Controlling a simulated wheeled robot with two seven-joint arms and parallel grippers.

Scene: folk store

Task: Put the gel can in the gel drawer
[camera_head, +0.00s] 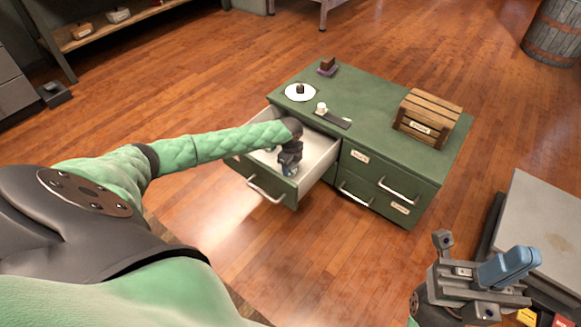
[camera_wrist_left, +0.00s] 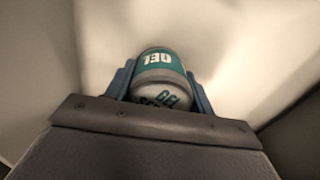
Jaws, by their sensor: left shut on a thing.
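The gel can (camera_wrist_left: 162,65), with a teal band reading "GEL", is held between the blue fingers of my left gripper (camera_wrist_left: 160,85) in the left wrist view. In the head view my left gripper (camera_head: 288,170) points down into the open drawer (camera_head: 318,155) of the green cabinet. The can is too small and covered to make out there. Pale drawer surfaces surround the can in the wrist view. I cannot tell whether it touches the drawer floor. My right gripper (camera_head: 510,266) is at the lower right, away from the cabinet; its finger gap is not clear.
The green cabinet top (camera_head: 380,95) carries a wooden crate (camera_head: 428,115), a white plate (camera_head: 300,92) with a dark item, a small purple-based block (camera_head: 327,67) and a dark strip with a white item. Closed drawers (camera_head: 385,185) are at the right. A grey table (camera_head: 550,225) stands near my right gripper.

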